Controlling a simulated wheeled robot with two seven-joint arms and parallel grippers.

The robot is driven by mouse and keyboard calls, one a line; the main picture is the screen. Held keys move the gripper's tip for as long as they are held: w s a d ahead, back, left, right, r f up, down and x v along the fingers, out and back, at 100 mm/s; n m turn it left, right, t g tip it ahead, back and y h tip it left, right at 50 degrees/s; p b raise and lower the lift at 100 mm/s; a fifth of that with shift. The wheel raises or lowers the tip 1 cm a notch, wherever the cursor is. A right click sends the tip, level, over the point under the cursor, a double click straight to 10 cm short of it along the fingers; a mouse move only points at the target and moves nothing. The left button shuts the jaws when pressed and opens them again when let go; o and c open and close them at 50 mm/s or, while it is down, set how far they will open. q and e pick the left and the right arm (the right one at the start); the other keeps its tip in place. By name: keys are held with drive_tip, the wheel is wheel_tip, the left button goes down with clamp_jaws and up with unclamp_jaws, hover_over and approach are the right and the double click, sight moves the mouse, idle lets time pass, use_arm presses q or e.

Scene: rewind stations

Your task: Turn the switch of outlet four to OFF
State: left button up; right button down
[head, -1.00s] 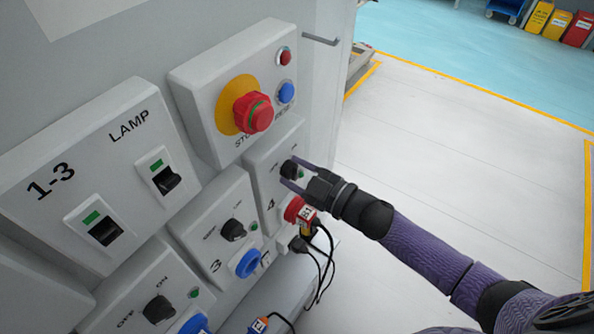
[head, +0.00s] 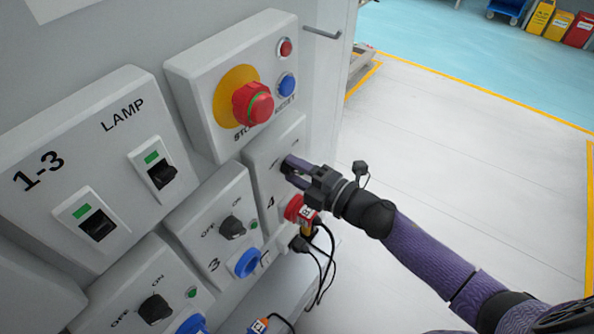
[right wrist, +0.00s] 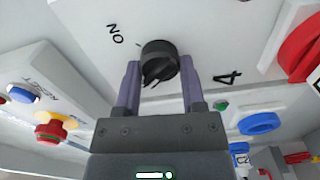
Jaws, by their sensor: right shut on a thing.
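The panel of outlet four (head: 262,172) is the small grey box below the stop button, marked 4. Its black rotary switch (right wrist: 159,60) shows in the right wrist view between my purple fingers, with the word ON printed near it. My right gripper (right wrist: 160,76) is shut on this switch, one finger on each side. In the head view my right gripper (head: 291,171) covers most of the knob and the lettering around it. I cannot tell which mark the knob points to. My left gripper is not in view.
A red emergency stop (head: 254,103) on a yellow disc sits just above. The outlet three switch (head: 232,228) is to the left. The floor to the right is clear.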

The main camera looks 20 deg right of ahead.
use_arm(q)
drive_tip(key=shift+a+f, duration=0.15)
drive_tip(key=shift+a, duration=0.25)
use_arm(e)
drive_tip(key=shift+n, duration=0.6)
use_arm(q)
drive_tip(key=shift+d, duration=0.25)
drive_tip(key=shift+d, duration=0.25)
use_arm(e)
drive_tip(key=shift+c, duration=0.9)
unclamp_jaws()
drive_tip(key=shift+s+d, duration=0.2)
drive_tip(key=shift+s, duration=0.05)
use_arm(q)
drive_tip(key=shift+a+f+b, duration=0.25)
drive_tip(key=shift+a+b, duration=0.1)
drive_tip(key=shift+b, duration=0.05)
use_arm(e)
drive_tip(key=v, duration=0.9)
